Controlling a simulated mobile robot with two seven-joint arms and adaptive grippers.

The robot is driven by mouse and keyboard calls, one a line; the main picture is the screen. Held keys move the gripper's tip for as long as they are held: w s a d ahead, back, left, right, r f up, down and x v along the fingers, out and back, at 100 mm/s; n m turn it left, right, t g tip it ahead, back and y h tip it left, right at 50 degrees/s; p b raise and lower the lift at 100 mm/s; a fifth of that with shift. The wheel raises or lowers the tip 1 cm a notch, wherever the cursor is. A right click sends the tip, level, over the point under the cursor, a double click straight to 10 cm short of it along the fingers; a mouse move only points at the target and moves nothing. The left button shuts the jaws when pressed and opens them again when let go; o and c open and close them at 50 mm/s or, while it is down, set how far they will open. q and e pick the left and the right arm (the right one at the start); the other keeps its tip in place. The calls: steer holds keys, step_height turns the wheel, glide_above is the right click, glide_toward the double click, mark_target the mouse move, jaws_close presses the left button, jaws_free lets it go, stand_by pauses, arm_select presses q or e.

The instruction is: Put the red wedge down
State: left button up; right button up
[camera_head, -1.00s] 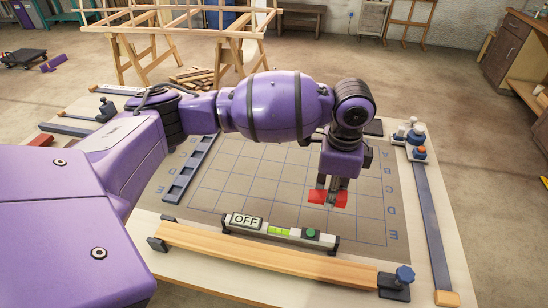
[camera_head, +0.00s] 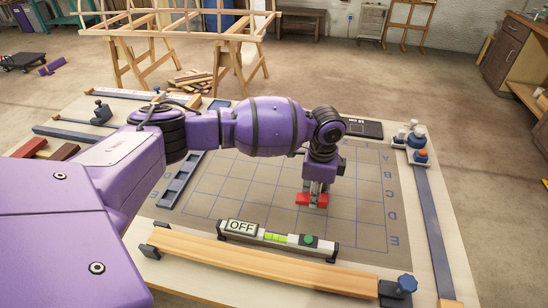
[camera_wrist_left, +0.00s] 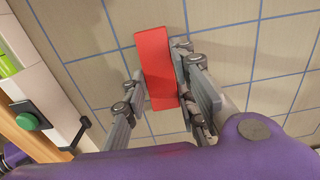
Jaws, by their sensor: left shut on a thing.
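The red wedge (camera_head: 312,200) is between the fingers of my left gripper (camera_head: 316,190), over the gridded mat (camera_head: 240,190). In the left wrist view the red wedge (camera_wrist_left: 158,68) lies lengthwise between the two grey fingers (camera_wrist_left: 155,100), with the mat's grid lines behind it. My left gripper is shut on it and points down. The wedge is low over the mat; I cannot tell whether it touches. My right gripper is not in view.
A level marked OFF (camera_head: 278,238) and a long wooden lath (camera_head: 250,262) lie along the mat's front edge. A blue slotted strip (camera_head: 180,180) is at its left. A dark bar (camera_head: 430,210) runs along the right. Grid squares around the wedge are clear.

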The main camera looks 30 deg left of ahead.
arm_select(q)
steer(key=o, duration=1.1)
steer(key=shift+f, duration=0.1)
steer(key=shift+o, duration=0.2)
step_height(320, 180, up, 12)
steer(key=shift+r+p, duration=0.2)
steer(key=shift+p, duration=0.1)
